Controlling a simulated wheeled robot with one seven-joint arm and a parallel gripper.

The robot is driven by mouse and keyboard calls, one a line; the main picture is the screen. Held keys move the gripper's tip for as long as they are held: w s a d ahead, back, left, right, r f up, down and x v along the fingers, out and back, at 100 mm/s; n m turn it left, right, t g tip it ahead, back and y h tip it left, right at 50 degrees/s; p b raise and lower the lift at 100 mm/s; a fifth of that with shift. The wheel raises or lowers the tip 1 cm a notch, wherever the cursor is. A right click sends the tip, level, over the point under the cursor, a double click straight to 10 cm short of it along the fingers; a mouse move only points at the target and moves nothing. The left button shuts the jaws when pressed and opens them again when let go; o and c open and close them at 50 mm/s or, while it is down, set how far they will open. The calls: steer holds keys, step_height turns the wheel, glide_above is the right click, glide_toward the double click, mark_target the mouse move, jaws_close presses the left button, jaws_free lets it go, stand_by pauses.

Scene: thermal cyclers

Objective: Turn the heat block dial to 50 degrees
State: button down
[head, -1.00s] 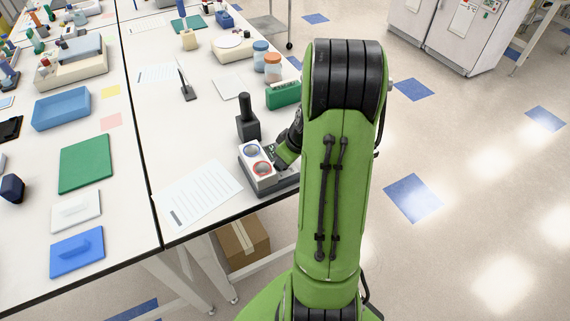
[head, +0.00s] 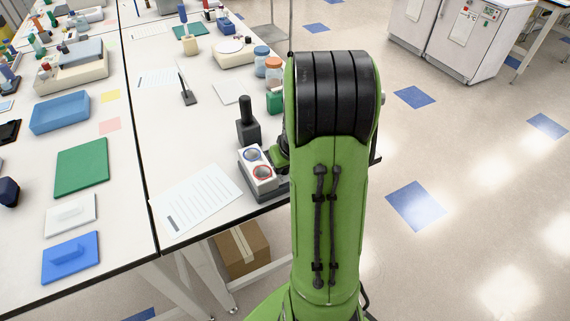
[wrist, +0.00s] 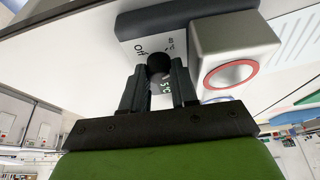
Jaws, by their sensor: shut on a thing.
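The heat block (head: 262,165) stands near the right edge of the white bench, with a blue-ringed and a red-ringed well on its top. In the wrist view its grey block (wrist: 225,45) with the red ring shows at the right. A black dial (wrist: 159,64) sits on a white panel marked "Off". A small green display by the dial is partly hidden, so I cannot read it with certainty. My gripper (wrist: 160,82) is shut on the dial, one finger on each side. In the head view my arm hides most of the gripper.
A black bottle-like object (head: 247,122) stands just behind the heat block. A printed sheet (head: 195,197) lies to its left. Jars (head: 262,60) and a green box (head: 274,101) stand farther back. The bench's front edge is close.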

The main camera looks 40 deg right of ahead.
steer(key=c, duration=0.9)
jaws_free()
steer(key=shift+o, duration=0.2)
